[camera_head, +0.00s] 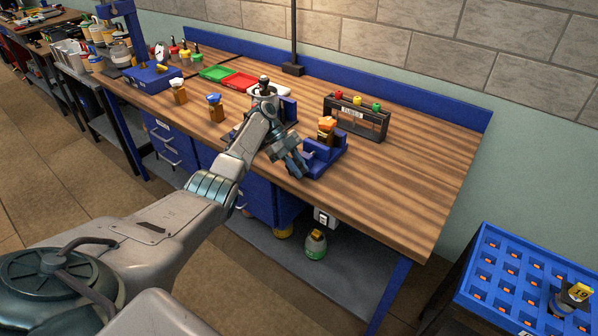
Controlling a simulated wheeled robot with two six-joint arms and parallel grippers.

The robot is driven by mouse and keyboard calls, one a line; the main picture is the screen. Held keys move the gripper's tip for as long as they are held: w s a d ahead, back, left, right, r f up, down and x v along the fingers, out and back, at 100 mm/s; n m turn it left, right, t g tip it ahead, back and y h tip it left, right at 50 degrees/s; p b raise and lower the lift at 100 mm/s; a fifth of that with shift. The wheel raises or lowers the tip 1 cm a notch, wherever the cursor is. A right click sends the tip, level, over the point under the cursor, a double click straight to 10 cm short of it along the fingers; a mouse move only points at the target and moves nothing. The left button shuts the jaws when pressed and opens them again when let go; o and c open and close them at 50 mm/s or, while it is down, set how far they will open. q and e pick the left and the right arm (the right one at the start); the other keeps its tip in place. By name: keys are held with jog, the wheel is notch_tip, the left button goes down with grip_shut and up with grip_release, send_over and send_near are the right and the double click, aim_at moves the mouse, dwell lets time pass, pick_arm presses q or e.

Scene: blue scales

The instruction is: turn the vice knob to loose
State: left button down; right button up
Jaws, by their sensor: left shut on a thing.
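A blue vice (333,157) stands at the front edge of the wooden workbench, right of the bench's middle. An orange-topped brown piece (327,126) stands upright in it. My left arm reaches in from the lower left. My left gripper (299,167) is at the left side of the vice, pointing down to the right. It is shut at the spot where the vice knob is. The knob itself is hidden behind the fingers, and I cannot see how far it is turned. My right gripper is out of view.
A dark rack (357,119) with red, yellow and green tops stands behind the vice. Small bottles (216,108) and green and red trays (238,82) are to the left. The bench's right part is clear. A blue compartment tray (505,262) is at lower right.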

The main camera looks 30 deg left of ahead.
pick_arm(q)
jog(key=shift+r, duration=0.1)
jog(key=c, duration=1.6)
grip_release()
jog(key=shift+o, duration=0.2)
jog(key=shift+a, duration=0.15)
jog(key=shift+a+r+b, duration=0.2)
jog(key=shift+a+b, duration=0.05)
jog(key=shift+b, duration=0.1)
jog(key=b+v, duration=0.2)
jog(key=v, duration=0.8)
